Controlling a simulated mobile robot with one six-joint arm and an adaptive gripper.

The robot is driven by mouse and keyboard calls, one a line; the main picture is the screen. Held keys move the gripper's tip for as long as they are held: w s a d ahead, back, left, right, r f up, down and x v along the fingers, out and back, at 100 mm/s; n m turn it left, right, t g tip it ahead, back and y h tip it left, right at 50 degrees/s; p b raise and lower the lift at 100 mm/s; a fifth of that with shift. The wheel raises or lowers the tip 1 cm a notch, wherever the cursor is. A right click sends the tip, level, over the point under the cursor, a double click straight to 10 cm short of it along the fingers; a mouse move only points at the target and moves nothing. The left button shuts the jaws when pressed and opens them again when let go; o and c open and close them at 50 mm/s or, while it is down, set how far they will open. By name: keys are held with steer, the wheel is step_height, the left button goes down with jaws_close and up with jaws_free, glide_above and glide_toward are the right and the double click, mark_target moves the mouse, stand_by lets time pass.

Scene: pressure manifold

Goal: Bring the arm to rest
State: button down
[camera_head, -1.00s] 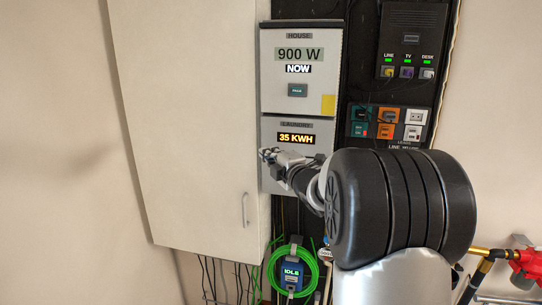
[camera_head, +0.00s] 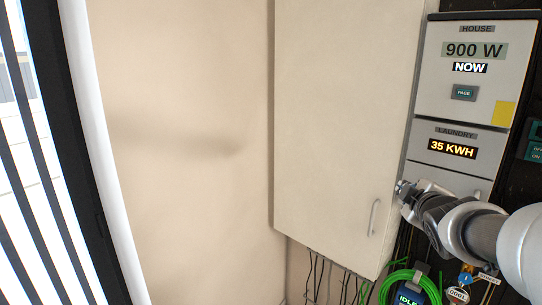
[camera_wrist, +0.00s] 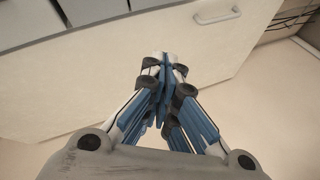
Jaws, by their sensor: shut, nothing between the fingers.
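My gripper (camera_head: 404,190) shows at the lower right of the head view, in front of the lower edge of the laundry meter panel (camera_head: 457,152), close to the white cabinet's (camera_head: 345,120) right edge. In the wrist view my gripper (camera_wrist: 165,62) points toward the cabinet front, its blue-sided fingers together with nothing between them. My arm reaches in from the right edge of the head view. Whether the fingertips touch anything cannot be told.
The cabinet has a metal handle (camera_head: 373,217) left of my gripper. The house meter (camera_head: 468,70) reads 900 W. A green hose (camera_head: 398,281) with an idle display hangs below. Cables dangle under the cabinet. A bare wall (camera_head: 190,150) and striped blinds (camera_head: 45,150) fill the left.

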steer(key=s+a+f+m+g+y+b, duration=0.1)
steer(key=s+a+f+m+g+b, duration=0.2)
steer(key=s+a+f, duration=0.3)
steer(key=s+a+f+m+g+y+b, duration=0.1)
steer(key=s+a+f+m+g+b, duration=0.2)
steer(key=s+a+f, duration=0.3)
steer(key=s+a+f+m+g+y+b, duration=0.1)
steer(key=s+a+f+m+g+b, duration=0.2)
steer(key=s+a+f, duration=0.4)
steer(key=s+f, duration=0.3)
steer(key=s, duration=0.4)
steer(key=s+f+m, duration=0.1)
steer(key=s+f, duration=0.2)
steer(key=s, duration=0.4)
steer(key=shift+s+g+y, duration=0.3)
steer(key=shift+y, duration=0.1)
steer(key=shift+a, duration=0.15)
